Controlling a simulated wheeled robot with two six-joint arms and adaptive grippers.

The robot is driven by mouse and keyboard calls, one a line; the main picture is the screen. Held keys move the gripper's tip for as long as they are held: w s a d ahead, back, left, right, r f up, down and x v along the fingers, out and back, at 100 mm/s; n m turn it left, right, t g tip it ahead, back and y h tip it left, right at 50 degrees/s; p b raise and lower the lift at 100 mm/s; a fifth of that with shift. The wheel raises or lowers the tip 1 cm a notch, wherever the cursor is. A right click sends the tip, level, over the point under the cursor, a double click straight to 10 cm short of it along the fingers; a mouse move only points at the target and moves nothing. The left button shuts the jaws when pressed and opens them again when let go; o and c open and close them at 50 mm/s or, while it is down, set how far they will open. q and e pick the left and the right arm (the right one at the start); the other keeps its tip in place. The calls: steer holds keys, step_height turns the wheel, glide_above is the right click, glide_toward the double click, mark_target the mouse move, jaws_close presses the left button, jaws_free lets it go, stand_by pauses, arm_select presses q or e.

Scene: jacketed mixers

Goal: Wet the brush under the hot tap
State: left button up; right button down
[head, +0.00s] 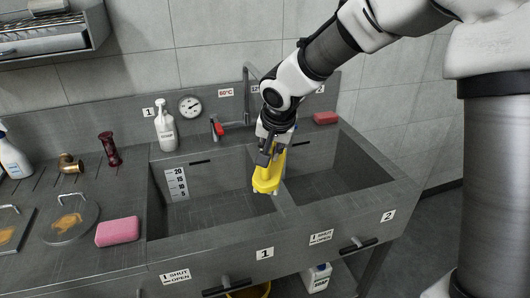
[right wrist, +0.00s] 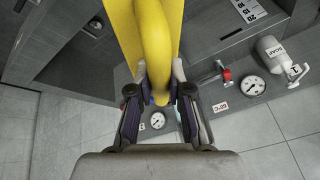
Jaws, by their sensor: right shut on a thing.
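The yellow brush (head: 267,179) is held in my right gripper (head: 271,152), hanging over the right side of sink 1 (head: 205,225), close to the divider. In the right wrist view the yellow brush (right wrist: 155,35) runs up between the two fingers of my right gripper (right wrist: 160,75). The bristles are hard to make out. The tap with a red lever (head: 217,128) stands at the back of the sinks, below a 60°C label (head: 226,92). I cannot make out any running water. My left gripper is not in view.
Sink 2 (head: 335,180) lies to the right. A soap bottle (head: 165,127) and a round gauge (head: 190,106) are at the back left.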

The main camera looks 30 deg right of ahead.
steer(key=w+d+f+p, duration=0.1)
steer(key=w+d+p, duration=0.2)
steer(key=w, duration=0.3)
steer(key=w+d+f+p, duration=0.1)
steer(key=w+d+p, duration=0.2)
steer(key=w+p, duration=0.2)
steer(key=shift+w+d+f, duration=0.2)
steer(key=shift+w+f, duration=0.2)
steer(key=shift+w, duration=0.3)
steer(key=s+a+b, duration=0.1)
steer(key=s+b, duration=0.1)
steer(key=s+a+b, duration=0.1)
steer(key=s+b, duration=0.1)
steer(key=b, duration=0.1)
steer(key=s+a+b, duration=0.1)
steer(key=s+b, duration=0.1)
steer(key=s, duration=0.1)
steer(key=shift+a+f, duration=0.15)
steer(key=shift+a, duration=0.05)
steer(key=shift+s, duration=0.15)
steer(key=shift+r, duration=0.2)
stand_by(0.8)
